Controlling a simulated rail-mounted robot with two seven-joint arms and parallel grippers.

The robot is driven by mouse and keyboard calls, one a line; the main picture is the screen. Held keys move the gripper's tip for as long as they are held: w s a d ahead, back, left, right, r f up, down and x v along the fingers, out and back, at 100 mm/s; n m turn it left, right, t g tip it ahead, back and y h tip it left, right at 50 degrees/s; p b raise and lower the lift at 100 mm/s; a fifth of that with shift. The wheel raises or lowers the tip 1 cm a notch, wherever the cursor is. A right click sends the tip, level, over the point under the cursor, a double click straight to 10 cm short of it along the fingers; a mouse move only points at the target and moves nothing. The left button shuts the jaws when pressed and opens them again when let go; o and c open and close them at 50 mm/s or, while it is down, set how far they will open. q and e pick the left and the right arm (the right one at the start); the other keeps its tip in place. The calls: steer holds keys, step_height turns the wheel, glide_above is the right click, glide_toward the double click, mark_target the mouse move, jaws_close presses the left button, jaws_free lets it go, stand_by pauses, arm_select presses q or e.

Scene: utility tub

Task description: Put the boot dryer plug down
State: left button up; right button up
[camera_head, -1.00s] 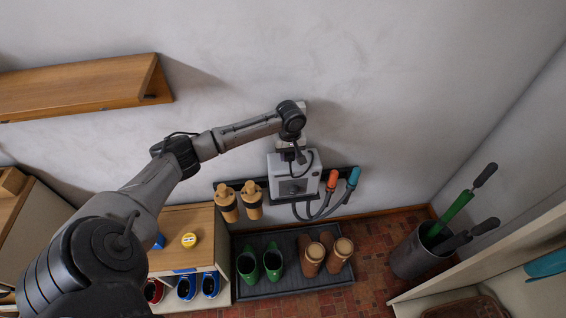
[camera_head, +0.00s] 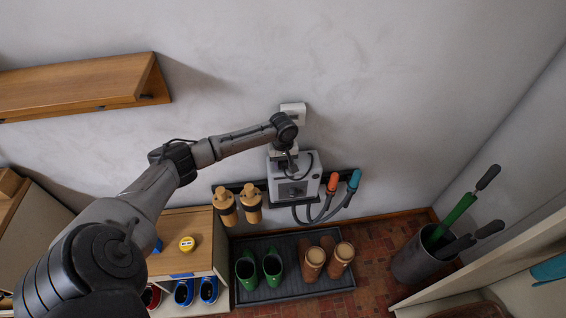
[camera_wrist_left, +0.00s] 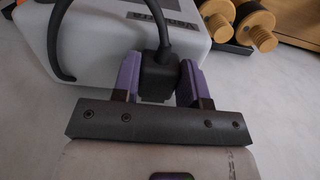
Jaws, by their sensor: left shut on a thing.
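My left gripper (camera_head: 290,160) is in front of the boot dryer (camera_head: 294,188), a pale grey box on the wall rack. In the left wrist view, the gripper's purple fingers (camera_wrist_left: 158,80) are shut on the dark boot dryer plug (camera_wrist_left: 158,72). The plug's black cord loops up and left across the white dryer housing (camera_wrist_left: 105,35). The plug is apart from the white wall socket (camera_head: 293,112), which shows above the wrist. The head view hides most of the plug. I cannot tell whether the plug touches the dryer. My right gripper is not in view.
Two wooden-topped boot forms (camera_head: 238,205) are left of the dryer. Orange (camera_head: 332,183) and blue (camera_head: 353,180) hose ends are right of it. Green (camera_head: 259,268) and brown boots (camera_head: 327,260) stand on a dark tray (camera_head: 285,293). An umbrella bin (camera_head: 415,258) stands right.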

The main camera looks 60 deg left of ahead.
arm_select(q)
steer(key=shift+f, duration=0.1)
steer(key=o, duration=0.7)
steer(key=shift+o, duration=1.1)
